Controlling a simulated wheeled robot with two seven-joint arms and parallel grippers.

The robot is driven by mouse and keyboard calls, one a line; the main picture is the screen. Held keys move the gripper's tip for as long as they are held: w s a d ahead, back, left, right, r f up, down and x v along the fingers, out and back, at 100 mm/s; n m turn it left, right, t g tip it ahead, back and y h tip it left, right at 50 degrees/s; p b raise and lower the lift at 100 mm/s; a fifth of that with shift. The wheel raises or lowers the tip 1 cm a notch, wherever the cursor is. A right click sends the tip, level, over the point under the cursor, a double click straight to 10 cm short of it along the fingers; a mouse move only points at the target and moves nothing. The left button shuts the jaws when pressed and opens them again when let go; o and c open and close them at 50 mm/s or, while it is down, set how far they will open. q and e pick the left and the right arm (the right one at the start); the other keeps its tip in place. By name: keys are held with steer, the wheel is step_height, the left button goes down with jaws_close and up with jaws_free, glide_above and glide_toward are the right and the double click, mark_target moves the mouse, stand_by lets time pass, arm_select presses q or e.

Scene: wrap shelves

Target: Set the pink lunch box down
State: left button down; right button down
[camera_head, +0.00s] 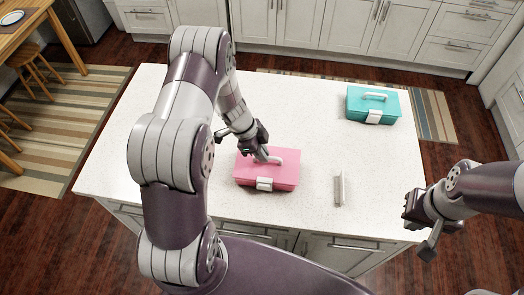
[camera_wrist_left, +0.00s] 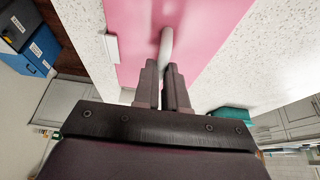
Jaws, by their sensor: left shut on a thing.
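The pink lunch box (camera_head: 266,175) is at the middle of the white counter, near its front edge, with a white handle on its lid and a white latch facing me. My left gripper (camera_head: 262,155) is shut on the white handle (camera_wrist_left: 166,45) from above. In the left wrist view the pink lid (camera_wrist_left: 130,40) fills the top middle, and the fingers (camera_wrist_left: 163,85) close around the handle. I cannot tell whether the box touches the counter. My right gripper (camera_head: 422,232) is empty, off the counter's front right corner; its finger gap is unclear.
A teal lunch box (camera_head: 360,106) stands at the counter's back right. Cabinets (camera_head: 280,20) line the back wall; a wooden table (camera_head: 25,30) is at far left.

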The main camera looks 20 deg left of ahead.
arm_select(q)
steer(key=shift+w+a, duration=0.1)
steer(key=shift+w, duration=0.05)
steer(key=c, duration=1.6)
jaws_free()
steer(key=shift+w+f, duration=0.15)
steer(key=shift+f, duration=0.05)
steer(key=o, duration=0.4)
steer(key=shift+r, duration=0.1)
